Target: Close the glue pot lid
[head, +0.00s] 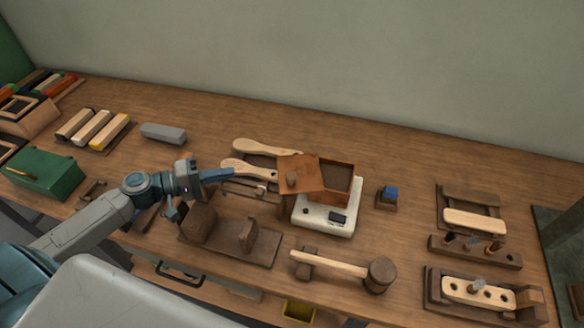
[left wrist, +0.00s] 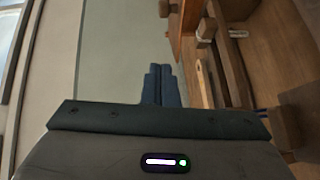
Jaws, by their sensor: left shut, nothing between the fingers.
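The glue pot (head: 337,182) is a square brown box sitting on a white base (head: 322,221) with a small dark display. Its interior shows, so it stands open. Its orange-brown lid (head: 308,178) with a round knob lies at the left side of the pot's opening, leaving the right part uncovered. My left gripper (head: 230,174) is shut and empty, left of the lid, over the wooden-handled brushes. Its closed fingers (left wrist: 162,84) also show in the left wrist view. My right gripper is not in view.
Pale wooden-handled brushes (head: 265,147) lie left of the pot. A dark wooden fixture (head: 258,250) stands in front of my left gripper, and a mallet (head: 340,264) lies before the base. A small blue-topped block (head: 389,196) is right of the pot. The bench behind is clear.

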